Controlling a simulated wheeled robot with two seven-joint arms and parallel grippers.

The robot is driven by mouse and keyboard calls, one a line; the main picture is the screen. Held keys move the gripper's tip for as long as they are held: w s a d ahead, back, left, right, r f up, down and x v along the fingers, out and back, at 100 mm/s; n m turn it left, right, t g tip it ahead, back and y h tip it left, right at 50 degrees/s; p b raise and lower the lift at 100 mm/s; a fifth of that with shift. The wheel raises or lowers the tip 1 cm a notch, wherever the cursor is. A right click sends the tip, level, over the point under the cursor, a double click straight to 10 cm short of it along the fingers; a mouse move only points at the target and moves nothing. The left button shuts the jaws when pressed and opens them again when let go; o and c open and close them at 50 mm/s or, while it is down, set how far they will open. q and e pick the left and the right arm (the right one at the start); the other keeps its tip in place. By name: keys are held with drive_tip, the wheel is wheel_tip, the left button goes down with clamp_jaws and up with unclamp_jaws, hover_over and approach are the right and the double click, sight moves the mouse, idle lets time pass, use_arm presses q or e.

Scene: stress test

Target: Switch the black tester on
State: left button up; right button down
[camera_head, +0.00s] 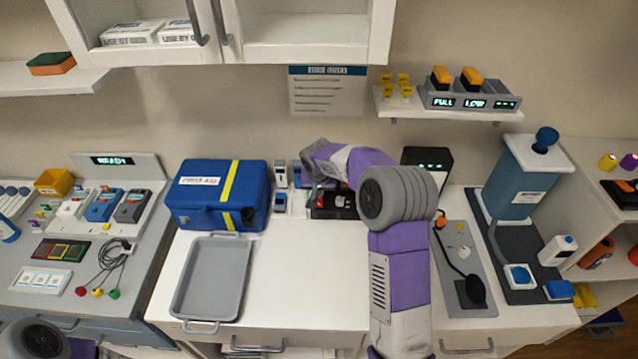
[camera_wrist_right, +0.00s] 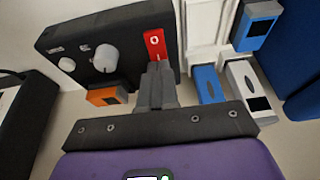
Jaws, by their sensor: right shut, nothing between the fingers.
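The black tester (camera_wrist_right: 110,50) is a dark box with a white knob (camera_wrist_right: 105,57), a smaller round white part and a red rocker switch (camera_wrist_right: 155,40) marked with a white O. In the head view the tester (camera_head: 342,213) stands at the back of the white worktop, partly hidden behind my right arm. My right gripper (camera_wrist_right: 157,70) is shut and empty, its fingertips at the lower end of the red switch. I cannot tell whether they touch it. My left gripper is not in view; only part of my left arm shows at the lower left.
A blue case (camera_head: 200,215) and a grey tray (camera_head: 212,310) lie left of my right arm. Small blue and white devices (camera_wrist_right: 207,82) stand beside the tester. A grey panel with a black cable (camera_head: 480,265) lies to the right. The worktop's front middle is clear.

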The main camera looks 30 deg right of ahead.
drive_tip(key=shift+f, duration=0.7)
drive_tip(key=shift+w+d+g+p, duration=0.1)
drive_tip(key=shift+g+p, duration=0.2)
drive_tip(key=shift+p, duration=0.75)
drive_tip(key=shift+f, duration=0.3)
drive_tip(key=shift+f+b, duration=0.1)
drive_tip(key=shift+b, duration=0.2)
drive_tip(key=shift+s+a+b, duration=0.4)
drive_tip(key=shift+s+a, duration=0.05)
drive_tip(key=shift+s, duration=0.3)
